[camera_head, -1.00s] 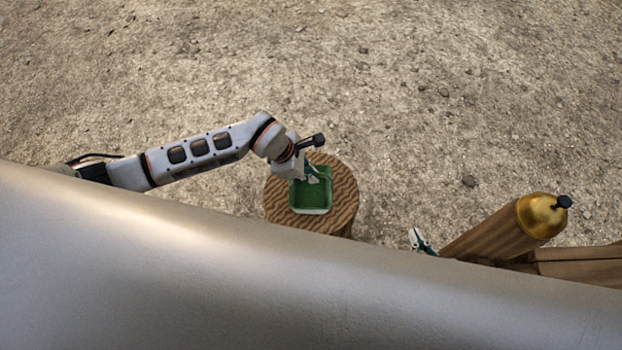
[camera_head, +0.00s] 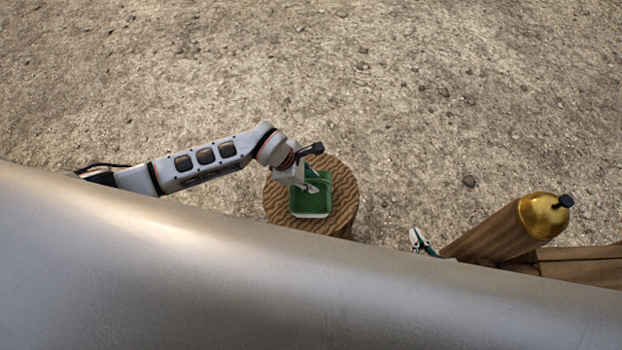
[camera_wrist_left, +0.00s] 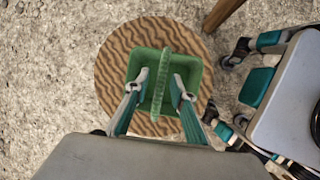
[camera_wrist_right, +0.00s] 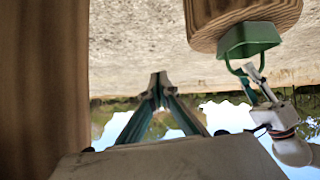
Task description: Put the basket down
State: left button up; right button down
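The green basket (camera_head: 310,207) sits upright on the round wooden stump (camera_head: 342,215). Its handle (camera_wrist_left: 163,75) arches up over the middle. My left gripper (camera_head: 311,187) is above the basket. In the left wrist view its two fingers (camera_wrist_left: 160,88) stand apart on either side of the handle, with a gap showing on each side. The right wrist view shows the basket (camera_wrist_right: 250,40) upside down in the picture, against the stump (camera_wrist_right: 235,12), with the left fingers at its handle. My right gripper (camera_wrist_right: 157,88) has its fingertips together and holds nothing; it also shows in the head view (camera_head: 416,240).
A large pale curved surface (camera_head: 250,270) fills the front of the head view. A brown column with a gold, black-tipped top (camera_head: 540,216) stands at the right. Gravelly open ground (camera_head: 250,80) lies behind and around the stump.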

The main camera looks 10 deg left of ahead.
pick_arm(q)
jog(key=shift+r, duration=0.1)
